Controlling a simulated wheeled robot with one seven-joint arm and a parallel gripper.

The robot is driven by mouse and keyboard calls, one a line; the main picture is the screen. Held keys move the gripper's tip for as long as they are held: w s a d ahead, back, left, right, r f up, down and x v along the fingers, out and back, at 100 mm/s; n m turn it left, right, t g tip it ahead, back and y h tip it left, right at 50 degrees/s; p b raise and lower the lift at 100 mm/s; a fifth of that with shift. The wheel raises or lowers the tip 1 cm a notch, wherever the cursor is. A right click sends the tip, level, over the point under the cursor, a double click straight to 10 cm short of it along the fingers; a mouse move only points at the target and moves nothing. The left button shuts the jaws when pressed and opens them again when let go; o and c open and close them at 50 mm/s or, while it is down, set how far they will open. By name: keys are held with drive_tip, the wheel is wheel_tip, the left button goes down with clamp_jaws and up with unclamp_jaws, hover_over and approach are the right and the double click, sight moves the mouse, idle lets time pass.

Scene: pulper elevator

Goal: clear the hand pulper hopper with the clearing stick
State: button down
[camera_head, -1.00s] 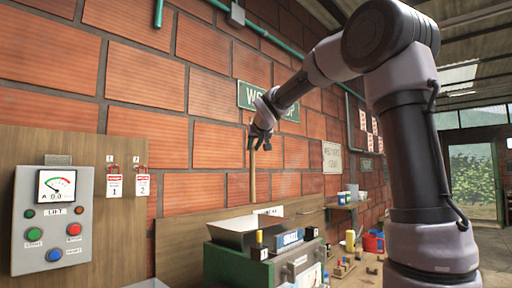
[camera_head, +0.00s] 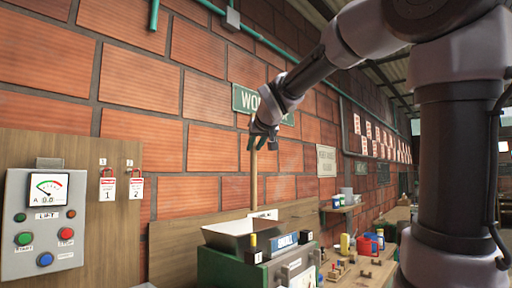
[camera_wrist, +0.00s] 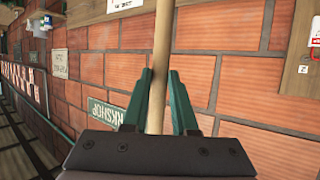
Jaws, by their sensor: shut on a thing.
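My gripper (camera_head: 264,138) is shut on the clearing stick (camera_head: 254,184), a pale wooden rod that hangs upright from the fingers. In the wrist view the stick (camera_wrist: 160,60) runs between the two green fingers of my gripper (camera_wrist: 159,95). The hand pulper hopper (camera_head: 229,238) is a grey metal tray on a green machine body (camera_head: 217,270). The stick is above or behind the hopper. Its lower end passes out of sight behind the hopper's rim, so I cannot tell whether it is inside. The hopper's inside is mostly hidden.
A grey control box (camera_head: 45,222) with a gauge and buttons is on a wooden board at left, beside two red lock tags (camera_head: 108,186). A workbench (camera_head: 360,278) with small parts stands at right, with a yellow bottle (camera_head: 345,244). A brick wall is close behind.

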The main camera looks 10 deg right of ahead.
drive_tip(key=shift+s, duration=0.6)
drive_tip(key=s, duration=1.4)
drive_tip(key=s, duration=1.4)
idle(0.5)
